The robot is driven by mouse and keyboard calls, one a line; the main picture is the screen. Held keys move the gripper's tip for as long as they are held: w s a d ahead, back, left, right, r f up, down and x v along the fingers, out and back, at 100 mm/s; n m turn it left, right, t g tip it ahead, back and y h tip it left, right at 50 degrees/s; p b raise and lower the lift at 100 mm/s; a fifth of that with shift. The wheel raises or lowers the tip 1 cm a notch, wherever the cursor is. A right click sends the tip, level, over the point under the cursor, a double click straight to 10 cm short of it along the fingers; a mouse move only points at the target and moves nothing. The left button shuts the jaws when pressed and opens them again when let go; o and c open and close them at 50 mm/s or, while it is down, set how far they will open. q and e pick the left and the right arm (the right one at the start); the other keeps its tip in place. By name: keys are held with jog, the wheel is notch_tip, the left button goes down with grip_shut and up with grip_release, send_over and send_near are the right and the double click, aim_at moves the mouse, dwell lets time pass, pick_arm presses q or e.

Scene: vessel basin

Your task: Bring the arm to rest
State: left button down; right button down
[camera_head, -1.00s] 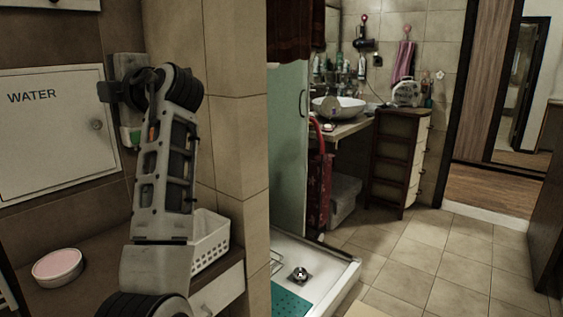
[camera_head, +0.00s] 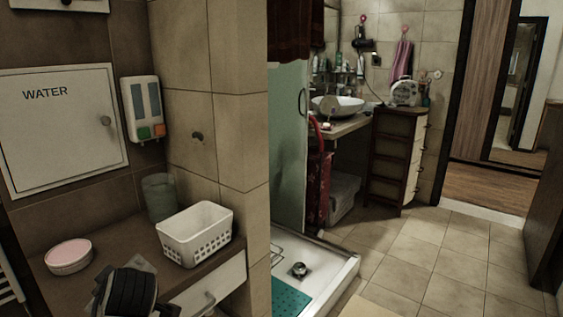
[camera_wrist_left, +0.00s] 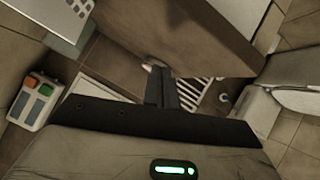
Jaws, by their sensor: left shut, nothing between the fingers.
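My left gripper (camera_wrist_left: 161,88) shows in the left wrist view as dark fingers closed together, with nothing between them. My right arm and gripper are not in view.
On the counter are a pink-topped round dish (camera_head: 69,256), a white basket (camera_head: 196,236) and a grey-green cup (camera_head: 160,197). A soap dispenser (camera_head: 142,108) hangs above. A shower tray (camera_head: 330,265) stands right; the tiled floor (camera_head: 425,265) beyond is clear.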

pick_arm(q)
jog(key=s+d+f+m+g+h, duration=0.1)
jog(key=s+d+f+m+h, duration=0.3)
jog(key=s, duration=0.5)
jog(key=s+d+f+m+g+h, duration=0.1)
jog(key=s+d+f+m+g, duration=0.15)
jog(key=s+f+m, duration=0.55)
jog(key=s+d+f+m+g+h, duration=0.1)
jog(key=s+d+f+m+h, duration=0.25)
jog(key=s, duration=0.65)
jog(key=w+d+f+t+h+b, duration=0.2)
jog(key=w+d+f+t+b, duration=0.1)
jog(key=w+d+f+t, duration=0.2)
jog(key=shift+w+d+f+t+b, duration=0.2)
jog(key=shift+w+d+t+b, duration=0.2)
jog(key=shift+w+d+t, duration=0.45)
jog(key=shift+s+d+m+h, duration=0.15)
jog(key=shift+s+m+h, duration=0.05)
jog(key=shift+m+h, duration=0.05)
